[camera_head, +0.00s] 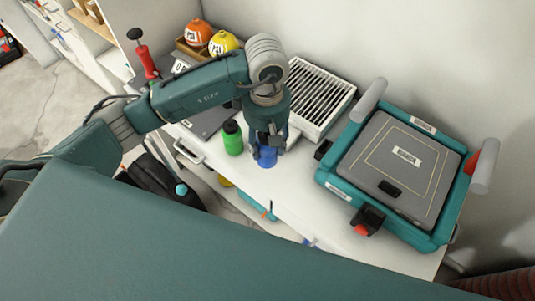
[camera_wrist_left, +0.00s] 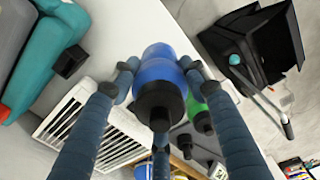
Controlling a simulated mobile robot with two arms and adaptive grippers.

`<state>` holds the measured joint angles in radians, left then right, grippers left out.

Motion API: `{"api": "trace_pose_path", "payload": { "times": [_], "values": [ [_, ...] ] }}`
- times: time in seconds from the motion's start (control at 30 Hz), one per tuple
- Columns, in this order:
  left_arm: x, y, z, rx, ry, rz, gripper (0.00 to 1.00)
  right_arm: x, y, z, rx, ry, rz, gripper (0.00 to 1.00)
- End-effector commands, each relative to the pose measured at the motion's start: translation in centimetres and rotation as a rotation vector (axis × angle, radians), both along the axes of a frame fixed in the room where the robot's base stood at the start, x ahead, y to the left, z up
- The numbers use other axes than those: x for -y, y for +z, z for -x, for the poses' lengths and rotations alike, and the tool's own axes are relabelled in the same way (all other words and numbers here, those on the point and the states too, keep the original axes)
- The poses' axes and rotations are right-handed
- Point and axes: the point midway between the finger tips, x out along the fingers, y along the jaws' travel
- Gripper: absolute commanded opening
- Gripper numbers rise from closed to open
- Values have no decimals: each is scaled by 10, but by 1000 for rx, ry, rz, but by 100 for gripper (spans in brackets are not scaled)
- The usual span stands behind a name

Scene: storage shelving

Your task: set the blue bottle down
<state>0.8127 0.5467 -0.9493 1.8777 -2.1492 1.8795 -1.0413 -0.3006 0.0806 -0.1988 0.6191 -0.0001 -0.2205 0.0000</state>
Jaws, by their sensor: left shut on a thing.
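The blue bottle (camera_head: 266,156) is under my left gripper (camera_head: 268,138) in the head view, over the white tabletop, mostly covered by the fingers. In the left wrist view the blue bottle (camera_wrist_left: 160,80) shows its black cap (camera_wrist_left: 159,104) toward the camera, and the fingers of my left gripper (camera_wrist_left: 159,75) close around it. I cannot tell whether its base touches the table. A green bottle (camera_head: 232,138) with a black cap stands just left of it. My right gripper is not in view.
A slatted white crate (camera_head: 345,92) stands behind, against the wall. A large teal case (camera_head: 330,182) with grey lid takes the right side. Orange (camera_head: 198,32) and yellow (camera_head: 223,42) helmets sit at the back left. White tabletop (camera_head: 290,205) is clear in front of the blue bottle.

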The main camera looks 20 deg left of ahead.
Motion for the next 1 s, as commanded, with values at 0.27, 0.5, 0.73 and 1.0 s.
{"api": "trace_pose_path", "payload": {
  "times": [0.27,0.5,0.73,1.0],
  "values": [
    [0,-31,0,1,0,0,10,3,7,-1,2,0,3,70],
    [1,-61,1,-3,1,2,10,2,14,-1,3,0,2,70],
    [1,-72,-1,3,-2,1,10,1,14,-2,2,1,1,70],
    [0,-75,0,2,-2,1,53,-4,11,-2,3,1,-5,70]
  ]
}}
